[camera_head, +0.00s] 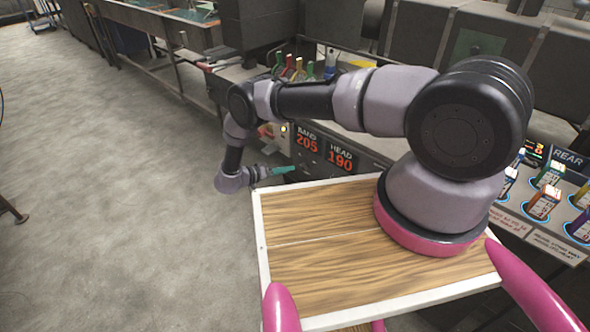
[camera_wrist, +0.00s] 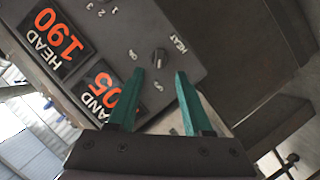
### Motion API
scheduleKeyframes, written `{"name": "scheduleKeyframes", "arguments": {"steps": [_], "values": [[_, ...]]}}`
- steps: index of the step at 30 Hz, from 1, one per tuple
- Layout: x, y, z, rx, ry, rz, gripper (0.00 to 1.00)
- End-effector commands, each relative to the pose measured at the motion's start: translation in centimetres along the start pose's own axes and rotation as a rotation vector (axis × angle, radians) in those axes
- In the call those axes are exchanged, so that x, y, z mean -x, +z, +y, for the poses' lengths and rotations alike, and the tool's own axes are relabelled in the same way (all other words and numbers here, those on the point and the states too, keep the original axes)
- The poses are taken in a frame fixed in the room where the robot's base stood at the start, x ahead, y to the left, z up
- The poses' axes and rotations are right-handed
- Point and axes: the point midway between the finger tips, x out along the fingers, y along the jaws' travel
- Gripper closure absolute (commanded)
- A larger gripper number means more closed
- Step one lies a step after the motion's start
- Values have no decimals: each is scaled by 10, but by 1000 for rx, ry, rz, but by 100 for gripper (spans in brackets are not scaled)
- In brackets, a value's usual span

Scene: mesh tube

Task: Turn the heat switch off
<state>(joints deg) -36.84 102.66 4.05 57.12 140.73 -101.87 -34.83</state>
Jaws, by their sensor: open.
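The heat switch (camera_wrist: 159,58) is a small dark rotary knob on a grey panel (camera_wrist: 190,30), beside the word HEAT, in the wrist view. Small labels sit near it; which one it points at is too small to tell. My gripper (camera_wrist: 158,73) is open with two green fingers, and the knob appears in the gap between their tips. Nothing is held, and I cannot tell whether the fingers touch the knob. In the head view my gripper (camera_head: 286,169) is low by the front of the machine; the knob cannot be made out there.
Lit displays read HEAD 190 (camera_wrist: 58,38) and BAND 205 (camera_wrist: 103,92), close beside the knob. Several coloured levers (camera_head: 298,70) stand on the machine behind my arm. The grey floor (camera_head: 110,190) at left is mostly clear.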

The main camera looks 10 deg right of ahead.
Motion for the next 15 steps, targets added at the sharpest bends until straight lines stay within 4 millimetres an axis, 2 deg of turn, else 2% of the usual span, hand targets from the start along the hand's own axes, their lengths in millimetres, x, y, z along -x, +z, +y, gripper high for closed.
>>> {"name": "scheduleKeyframes", "arguments": {"steps": [3, 6, 15], "values": [[19, 0, 0, -1, -2, 1, 50], [28, 0, 0, -1, -1, -1, 50], [33, 0, 0, -1, 0, -1, 50]]}}
